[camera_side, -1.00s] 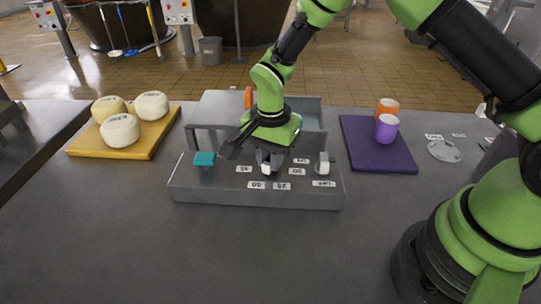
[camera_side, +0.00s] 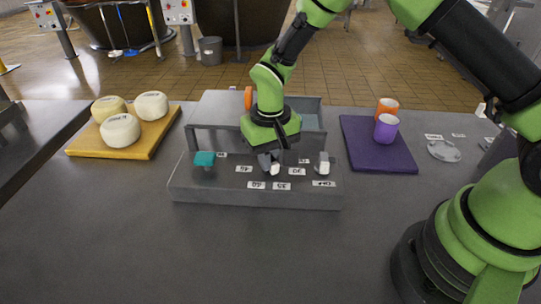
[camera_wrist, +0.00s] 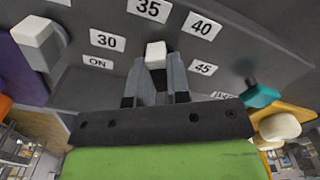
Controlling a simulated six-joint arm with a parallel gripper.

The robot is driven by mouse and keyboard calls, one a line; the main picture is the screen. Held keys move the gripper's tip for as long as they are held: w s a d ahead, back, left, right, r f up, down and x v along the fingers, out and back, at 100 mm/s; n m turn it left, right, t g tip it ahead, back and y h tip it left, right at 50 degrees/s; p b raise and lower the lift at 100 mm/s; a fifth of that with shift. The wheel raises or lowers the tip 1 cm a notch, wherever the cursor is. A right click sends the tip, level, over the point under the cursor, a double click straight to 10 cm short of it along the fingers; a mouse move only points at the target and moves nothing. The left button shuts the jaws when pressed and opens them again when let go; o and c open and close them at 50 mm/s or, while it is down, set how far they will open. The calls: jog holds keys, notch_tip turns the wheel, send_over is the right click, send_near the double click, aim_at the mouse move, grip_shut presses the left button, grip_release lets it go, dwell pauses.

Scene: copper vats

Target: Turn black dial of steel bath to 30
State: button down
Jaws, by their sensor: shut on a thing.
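The steel bath (camera_side: 190,190) stands on the grey counter, with a sloped front panel of knobs and number labels. My gripper (camera_side: 268,163) is lowered over the middle dial (camera_side: 275,169), its fingers shut on it. In the wrist view the fingers (camera_wrist: 156,85) close around the dial (camera_wrist: 155,52), and its white end points up towards the 35 label (camera_wrist: 149,9). The 30 label (camera_wrist: 107,41) is to the left of that, and the 40 label (camera_wrist: 202,26) and 45 label (camera_wrist: 203,68) are to the right. The dial's black body is mostly hidden by the fingers.
A white-ended knob (camera_side: 324,164) sits right of the dial, and a teal knob (camera_side: 204,158) left. A yellow board (camera_side: 140,148) with cheeses is at left. A purple mat (camera_side: 365,155) with two cups is at right. The front counter is clear.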

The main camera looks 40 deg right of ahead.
jog(key=n, duration=0.6)
jog(key=shift+n, duration=0.3)
jog(key=n, duration=0.5)
jog(key=shift+n, duration=0.3)
jog(key=c, duration=1.1)
grip_release()
notch_tip(320, 180, up, 10)
jog(key=shift+r, duration=0.1)
